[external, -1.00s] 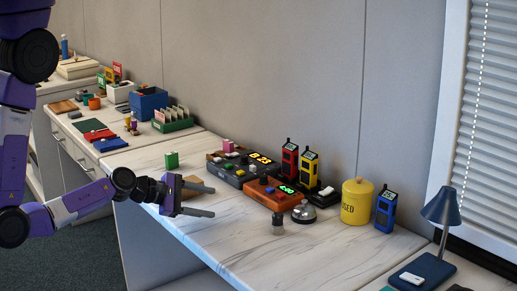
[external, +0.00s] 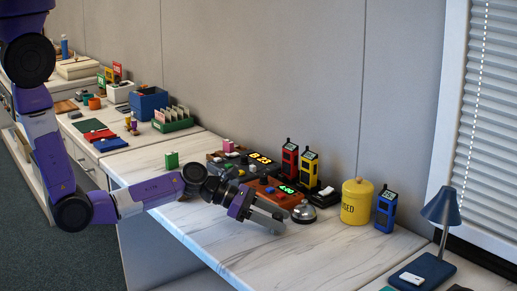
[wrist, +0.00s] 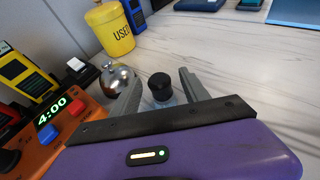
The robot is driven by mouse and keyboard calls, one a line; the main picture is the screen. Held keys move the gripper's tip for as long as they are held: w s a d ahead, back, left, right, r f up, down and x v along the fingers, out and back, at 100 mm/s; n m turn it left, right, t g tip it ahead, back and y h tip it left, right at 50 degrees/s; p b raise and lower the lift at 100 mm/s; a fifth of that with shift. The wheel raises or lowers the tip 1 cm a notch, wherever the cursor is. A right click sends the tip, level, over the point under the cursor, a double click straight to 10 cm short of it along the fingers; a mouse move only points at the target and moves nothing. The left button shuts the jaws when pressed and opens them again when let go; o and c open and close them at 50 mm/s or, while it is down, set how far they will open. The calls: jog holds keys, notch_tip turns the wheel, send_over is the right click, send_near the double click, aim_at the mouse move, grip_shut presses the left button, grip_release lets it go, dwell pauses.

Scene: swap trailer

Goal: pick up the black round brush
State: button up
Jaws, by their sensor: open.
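The black round brush (wrist: 160,86) shows in the wrist view as a small upright piece with a round black top and a paler, translucent-looking lower part. It stands on the white marbled desk (wrist: 235,62). My gripper (wrist: 158,77) is open, with one grey finger to the left of the brush and one to the right. No contact with either finger is visible. In the external view my gripper (external: 283,221) is low over the desk and hides most or all of the brush.
A silver bell (wrist: 117,80) stands close beside the left finger. An orange timer box (wrist: 62,125) lies to the left. Behind are a yellow canister (wrist: 110,30) and yellow and red handheld devices.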

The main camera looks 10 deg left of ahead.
aim_at(287, 233)
jog(key=x, duration=0.3)
jog(key=shift+d, duration=0.1)
grip_shut()
